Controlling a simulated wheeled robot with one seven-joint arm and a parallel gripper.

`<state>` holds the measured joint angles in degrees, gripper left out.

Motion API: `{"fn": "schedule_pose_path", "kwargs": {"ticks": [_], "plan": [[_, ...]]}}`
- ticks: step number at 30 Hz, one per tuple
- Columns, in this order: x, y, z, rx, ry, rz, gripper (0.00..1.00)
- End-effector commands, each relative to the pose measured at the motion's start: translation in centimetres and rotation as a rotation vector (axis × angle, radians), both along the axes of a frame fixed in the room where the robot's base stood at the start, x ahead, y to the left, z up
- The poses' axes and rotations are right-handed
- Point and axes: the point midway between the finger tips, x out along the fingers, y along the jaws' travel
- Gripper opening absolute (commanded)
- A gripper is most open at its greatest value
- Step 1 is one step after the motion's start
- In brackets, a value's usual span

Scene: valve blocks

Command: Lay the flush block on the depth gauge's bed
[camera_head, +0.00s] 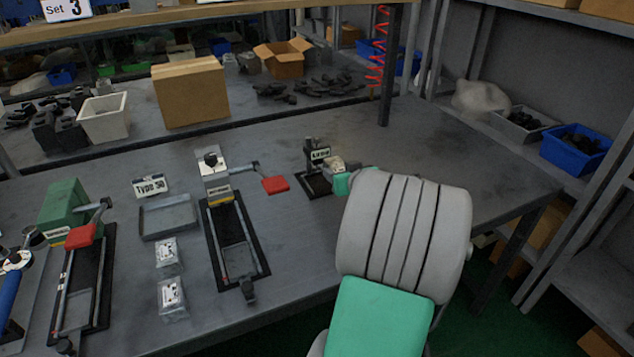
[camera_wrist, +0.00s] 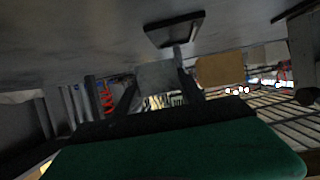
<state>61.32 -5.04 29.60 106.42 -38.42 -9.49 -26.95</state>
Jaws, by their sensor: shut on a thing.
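The depth gauge (camera_head: 309,152) is a small dark upright stand with a white label, on a black base near the right part of the bench. My gripper (camera_wrist: 158,92) is shut on a grey block, seemingly the flush block (camera_wrist: 158,74), between its two dark fingers in the wrist view. In the head view, my gripper's end is just right of the gauge, mostly hidden behind my arm. A dark flat plate, seemingly the gauge's base (camera_wrist: 175,28), lies beyond the block in the wrist view. The bed and any contact between block and gauge cannot be made out.
A fixture with a red handle (camera_head: 275,185) stands left of the gauge. Farther left are a grey tray (camera_head: 168,218), bagged parts (camera_head: 172,297) and a green fixture (camera_head: 65,208). A cardboard box (camera_head: 190,92) stands behind.

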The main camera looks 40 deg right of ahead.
Motion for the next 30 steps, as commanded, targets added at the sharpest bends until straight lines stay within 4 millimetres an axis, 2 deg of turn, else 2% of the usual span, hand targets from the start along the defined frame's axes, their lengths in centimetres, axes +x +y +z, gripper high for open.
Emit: {"fn": "schedule_pose_path", "kwargs": {"ticks": [1,3,9,18,24,30], "plan": [[1.0,1.8,-0.1,0.009,-0.007,0.047,0.00],[1.5,2.7,-0.1,0.011,-0.005,0.066,0.00],[2.0,3.6,-0.8,0.015,-0.001,0.086,0.00],[2.3,4.1,-3.5,0.016,-0.001,0.093,0.00],[2.1,3.6,-4.3,0.009,-0.006,0.086,0.00],[1.9,3.2,-4.3,0.008,-0.007,0.078,0.00]]}}
